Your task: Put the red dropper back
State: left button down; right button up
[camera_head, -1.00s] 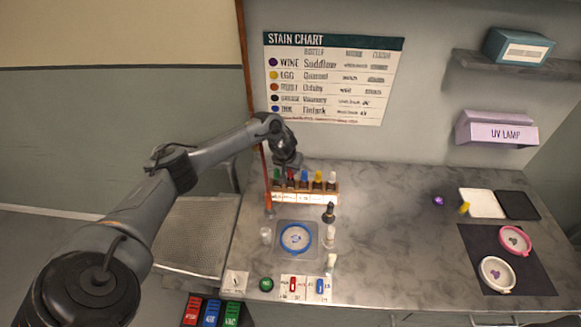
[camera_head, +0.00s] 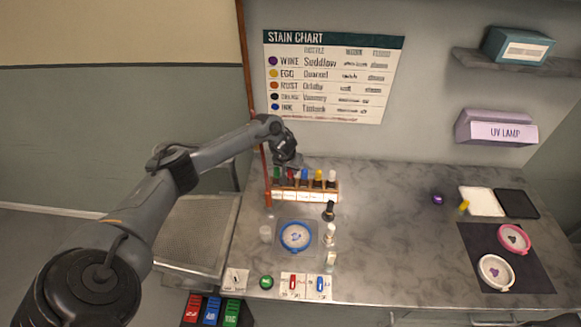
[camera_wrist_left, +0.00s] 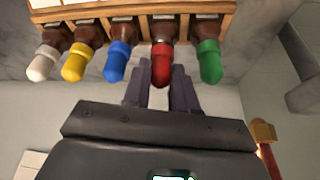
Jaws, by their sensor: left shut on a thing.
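The dropper rack (camera_head: 322,196) is a wooden holder near the back of the counter, with a row of brown bottles whose droppers have coloured bulbs. The red dropper (camera_wrist_left: 161,66) sits at its bottle in the rack, between the blue and green ones; it is small in the head view (camera_head: 290,177). My left gripper (camera_wrist_left: 161,88) is shut on the red dropper, with a finger on each side of the bulb. Whether the dropper is fully seated is hard to tell. My right gripper is not in view.
Green (camera_wrist_left: 208,62), blue (camera_wrist_left: 117,62), yellow (camera_wrist_left: 76,64) and white (camera_wrist_left: 42,64) droppers stand close in the same row. A reddish post (camera_head: 267,185) stands at the rack's left. The counter's middle is clear.

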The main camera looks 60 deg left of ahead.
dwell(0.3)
pick_arm(q)
jog(key=c, duration=0.8)
grip_release()
jog(key=shift+r, duration=0.1)
jog(key=shift+r+p, duration=0.3)
jog(key=shift+p, duration=0.25)
jog(key=shift+r+p, duration=1.6)
jog(key=shift+p, duration=0.5)
jog(key=shift+r+p, duration=1.7)
jog(key=shift+p, duration=0.4)
